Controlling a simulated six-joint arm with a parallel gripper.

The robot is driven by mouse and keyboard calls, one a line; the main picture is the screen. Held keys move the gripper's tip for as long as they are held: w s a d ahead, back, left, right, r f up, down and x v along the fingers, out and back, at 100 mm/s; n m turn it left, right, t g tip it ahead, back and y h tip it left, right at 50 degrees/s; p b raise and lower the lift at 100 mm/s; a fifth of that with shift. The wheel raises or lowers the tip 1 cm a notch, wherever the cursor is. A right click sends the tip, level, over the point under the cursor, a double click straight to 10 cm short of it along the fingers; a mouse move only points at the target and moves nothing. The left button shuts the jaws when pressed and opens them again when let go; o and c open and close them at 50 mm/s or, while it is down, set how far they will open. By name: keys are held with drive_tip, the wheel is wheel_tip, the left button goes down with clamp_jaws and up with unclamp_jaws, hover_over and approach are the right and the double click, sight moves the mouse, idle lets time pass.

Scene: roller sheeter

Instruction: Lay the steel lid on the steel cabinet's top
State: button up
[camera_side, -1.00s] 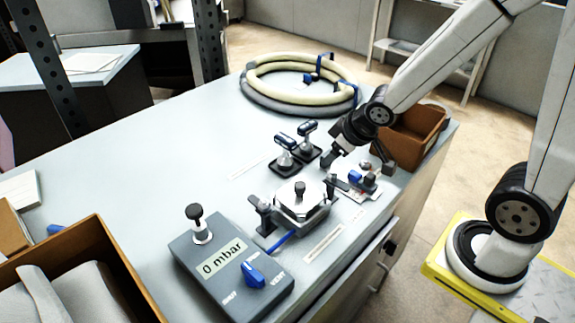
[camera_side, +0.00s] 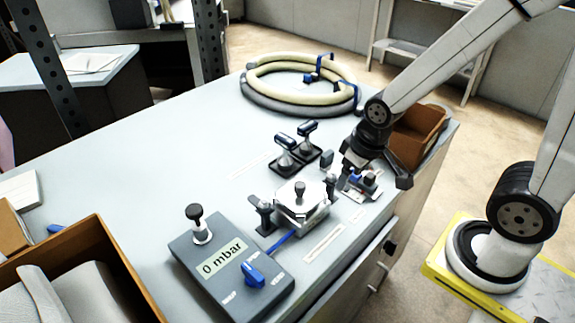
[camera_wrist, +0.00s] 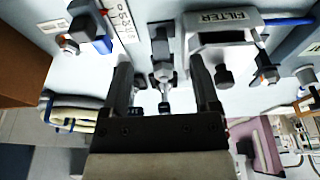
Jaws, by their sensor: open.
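The steel lid (camera_side: 298,188) is a pale plate with a black knob. It sits on the filter housing (camera_side: 291,219), and dark clamps stand at its left and right. The lid also shows at the upper right of the wrist view (camera_wrist: 230,50), below the FILTER label. The steel cabinet's top (camera_side: 150,170) is the wide pale surface under everything. My gripper (camera_side: 372,172) is open, low over the right side of the top, beyond the right clamp. In the wrist view my gripper (camera_wrist: 160,78) has empty space between its fingers, with a clamp (camera_wrist: 163,65) visible there. The side view partly hides the fingertips.
A gauge box (camera_side: 230,262) reading 0 mbar stands in front. Two upright handles (camera_side: 286,160) stand on dark pads behind the housing. A coiled hose (camera_side: 300,97) lies at the back. A brown bin (camera_side: 420,138) is at the right. The top's left middle is clear.

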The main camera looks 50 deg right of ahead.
sight(300, 184)
drive_tip(key=w+a+r+n, duration=0.1)
drive_tip(key=w+a+n, duration=0.1)
drive_tip(key=w+a+r+n, duration=0.2)
drive_tip(key=n, duration=0.1)
drive_tip(key=w+a+r+n+g+y, duration=0.1)
drive_tip(key=w+a+n, duration=0.1)
drive_tip(key=n, duration=0.1)
drive_tip(key=shift+a+r, duration=0.15)
drive_tip(key=shift+r, duration=0.2)
drive_tip(key=shift+w+a+r+n, duration=0.15)
drive_tip(key=shift+a+r+n, duration=0.15)
drive_tip(key=shift+a+n, duration=0.1)
drive_tip(key=shift+w+a+f, duration=0.1)
drive_tip(key=shift+f, duration=1.25)
drive_tip(key=shift+a+f, duration=0.15)
drive_tip(key=shift+f, duration=0.55)
drive_tip(key=shift+a+f, duration=0.1)
drive_tip(key=shift+f, duration=0.6)
drive_tip(key=shift+w+a+f, duration=0.1)
drive_tip(key=shift+w+f, duration=0.05)
drive_tip(key=shift+f, duration=1)
clamp_jaws()
